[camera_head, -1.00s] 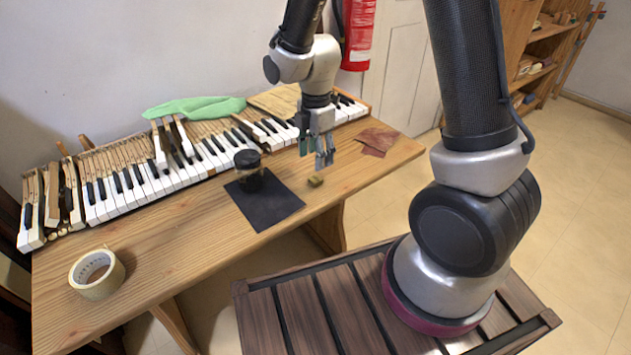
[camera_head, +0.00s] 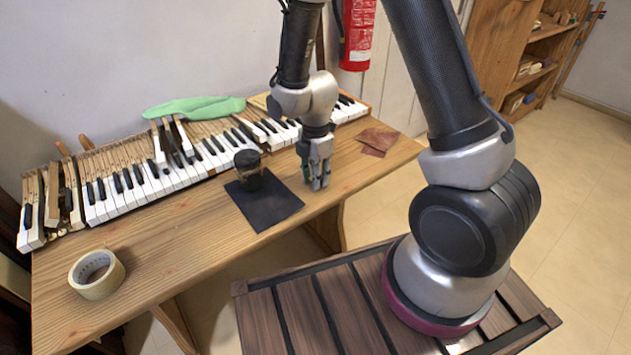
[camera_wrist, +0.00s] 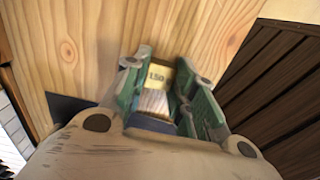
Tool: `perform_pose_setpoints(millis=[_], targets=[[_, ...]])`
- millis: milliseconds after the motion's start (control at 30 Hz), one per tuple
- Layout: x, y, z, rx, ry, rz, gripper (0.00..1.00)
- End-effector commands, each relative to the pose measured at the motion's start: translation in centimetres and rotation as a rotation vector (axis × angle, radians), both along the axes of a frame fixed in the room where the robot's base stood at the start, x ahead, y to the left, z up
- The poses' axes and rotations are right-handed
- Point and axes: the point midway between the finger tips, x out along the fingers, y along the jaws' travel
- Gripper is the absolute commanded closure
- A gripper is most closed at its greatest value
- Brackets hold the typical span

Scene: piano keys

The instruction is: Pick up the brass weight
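The brass weight (camera_wrist: 158,75) is a small yellow block marked "150" on the wooden table. In the wrist view it sits between the two green-padded fingers of my gripper (camera_wrist: 165,73), close to both. I cannot tell whether they press on it. In the head view my gripper (camera_head: 317,184) points down at the table, and its fingers hide the weight.
A black mat (camera_head: 270,211) with a dark round jar (camera_head: 249,170) lies left of my gripper. A tape roll (camera_head: 97,274) stands at the table's (camera_head: 190,245) front left. Piano keys (camera_head: 130,195) run along the back. Brown sheets (camera_head: 378,139) lie to the right.

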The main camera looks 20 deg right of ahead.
Motion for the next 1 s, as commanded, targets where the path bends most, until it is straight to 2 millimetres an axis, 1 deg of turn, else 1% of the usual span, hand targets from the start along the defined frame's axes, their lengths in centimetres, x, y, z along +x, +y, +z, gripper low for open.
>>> perform_pose_setpoints(millis=[33,100,333,433,567,700,800,900,1000], targets=[[0.0,0.0,0.0,0.000,0.000,0.000,0.88],[0.0,0.0,0.0,0.000,0.000,0.000,1.00],[0.0,0.0,0.1,0.000,0.000,0.000,1.00],[0.1,0.0,0.7,0.001,-0.003,0.000,1.00],[0.1,0.1,2.8,0.002,-0.006,0.000,1.00],[0.1,0.1,5.9,0.002,-0.007,0.000,1.00],[0.1,0.0,7.8,0.001,-0.004,0.000,1.00],[0.1,0.0,9.2,0.001,-0.004,0.000,1.00],[0.0,0.0,9.9,0.001,-0.002,0.000,1.00]])
